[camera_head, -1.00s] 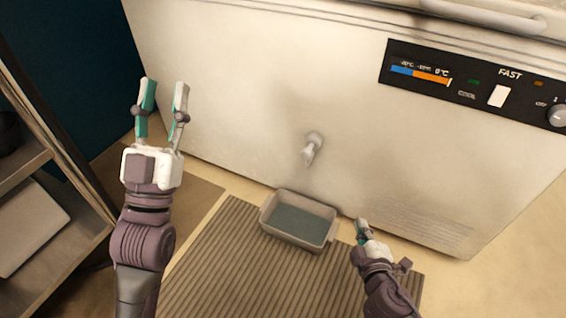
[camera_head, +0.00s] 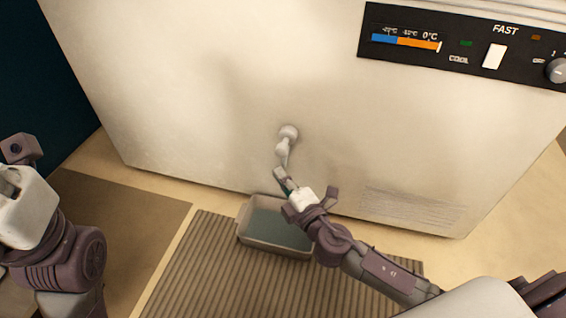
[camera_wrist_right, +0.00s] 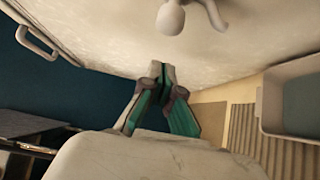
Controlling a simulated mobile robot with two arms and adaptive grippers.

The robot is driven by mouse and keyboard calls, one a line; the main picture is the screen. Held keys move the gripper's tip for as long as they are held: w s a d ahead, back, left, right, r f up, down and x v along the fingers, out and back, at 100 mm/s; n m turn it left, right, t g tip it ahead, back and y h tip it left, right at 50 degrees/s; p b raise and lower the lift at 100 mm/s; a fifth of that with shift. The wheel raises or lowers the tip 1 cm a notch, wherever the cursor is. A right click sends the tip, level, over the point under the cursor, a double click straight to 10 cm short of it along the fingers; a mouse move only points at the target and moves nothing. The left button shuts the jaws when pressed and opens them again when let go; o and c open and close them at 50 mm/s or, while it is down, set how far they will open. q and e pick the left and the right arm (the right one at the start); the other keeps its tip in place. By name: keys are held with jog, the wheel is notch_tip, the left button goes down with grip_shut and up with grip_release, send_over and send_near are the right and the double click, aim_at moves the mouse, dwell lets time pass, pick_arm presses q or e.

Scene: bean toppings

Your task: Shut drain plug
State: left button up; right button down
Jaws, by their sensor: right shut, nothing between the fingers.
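The drain plug (camera_head: 288,136) is a small pale spout on the front of the white freezer, with its stem pointing down. It also shows at the top of the right wrist view (camera_wrist_right: 172,17). My right gripper (camera_head: 280,180) is just below the stem, with its green-lined fingers closed and empty. In the right wrist view the closed fingertips (camera_wrist_right: 163,70) are below the plug, with a gap between. My left gripper (camera_head: 25,205) is at the left edge of the head view, far from the plug; its fingers are not clearly visible.
A grey tray (camera_head: 245,222) stands on a ribbed mat (camera_head: 200,275) below the plug, partly behind my right gripper. The freezer's control panel (camera_head: 375,20) is at the upper right. The freezer front around the plug is clear.

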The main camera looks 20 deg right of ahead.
aim_at(276, 153)
jog(key=shift+w+d+b, duration=0.2)
jog(key=shift+w+d, duration=0.15)
jog(key=shift+w, duration=0.4)
jog(key=shift+w+d+b, duration=0.25)
jog(key=shift+w+d, duration=0.05)
jog(key=shift+w, duration=0.45)
jog(key=shift+w+d+b, duration=0.2)
jog(key=shift+w+d, duration=0.15)
jog(key=shift+w, duration=0.4)
